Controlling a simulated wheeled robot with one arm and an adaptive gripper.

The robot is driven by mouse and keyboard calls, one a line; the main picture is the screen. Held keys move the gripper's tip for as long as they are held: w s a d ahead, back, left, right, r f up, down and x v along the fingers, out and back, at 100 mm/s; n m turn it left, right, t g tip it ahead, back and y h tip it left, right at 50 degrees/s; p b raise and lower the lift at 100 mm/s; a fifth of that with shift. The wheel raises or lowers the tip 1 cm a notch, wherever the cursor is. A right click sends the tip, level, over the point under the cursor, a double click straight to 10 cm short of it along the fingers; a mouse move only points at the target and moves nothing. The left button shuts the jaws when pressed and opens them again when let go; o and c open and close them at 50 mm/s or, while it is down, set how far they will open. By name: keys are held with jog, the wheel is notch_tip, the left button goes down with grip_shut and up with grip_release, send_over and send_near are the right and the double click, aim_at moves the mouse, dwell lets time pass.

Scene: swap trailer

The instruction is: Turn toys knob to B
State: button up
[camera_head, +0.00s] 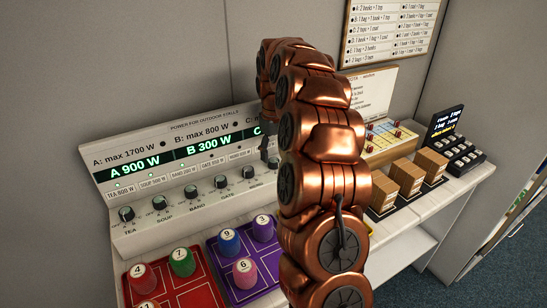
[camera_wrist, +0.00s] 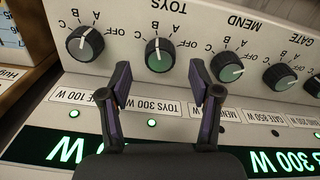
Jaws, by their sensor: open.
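The toys knob (camera_wrist: 160,55) is a dark round knob with a green face on the sloped panel (camera_wrist: 120,75), which appears upside down in the wrist view. Its white mark points up in that view, roughly at the letter B. My gripper (camera_wrist: 160,77) is open, with one finger on each side just below the knob in the picture; I cannot tell whether they touch it. A green lamp by the "TOYS 300 W" label is lit. In the head view my arm hides the toys knob and most of my gripper. The panel display (camera_head: 205,145) reads A 900 W and B 300 W.
The mend knob (camera_wrist: 228,67) and another knob (camera_wrist: 85,45) flank the toys knob closely. Red (camera_head: 190,290) and purple (camera_head: 265,275) trays with numbered pegs stand in front of the panel. Cardboard boxes (camera_head: 406,178) and a dark keypad (camera_head: 455,150) stand to the right.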

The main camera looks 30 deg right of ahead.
aim_at(273, 160)
notch_tip(273, 160, up, 9)
dwell(0.5)
jog(key=shift+a+r, duration=0.1)
jog(key=shift+r, duration=0.05)
dwell(0.4)
jog(key=s+a+r+p, duration=0.1)
jog(key=s+a, duration=1.5)
jog(key=a, duration=0.2)
jog(key=s+a+f, duration=0.2)
jog(key=s, duration=0.5)
jog(key=s+a+f+m+g, duration=0.1)
jog(key=s+a+f, duration=0.1)
jog(key=s, duration=0.6)
jog(key=s+a+f+p, duration=0.1)
jog(key=s+f, duration=0.2)
jog(key=s, duration=0.4)
jog(key=shift+s+a+f+m+g, duration=0.2)
jog(key=shift+a+f+m+g, duration=0.1)
jog(key=shift+a+f+g, duration=0.1)
jog(key=shift+c, duration=0.2)
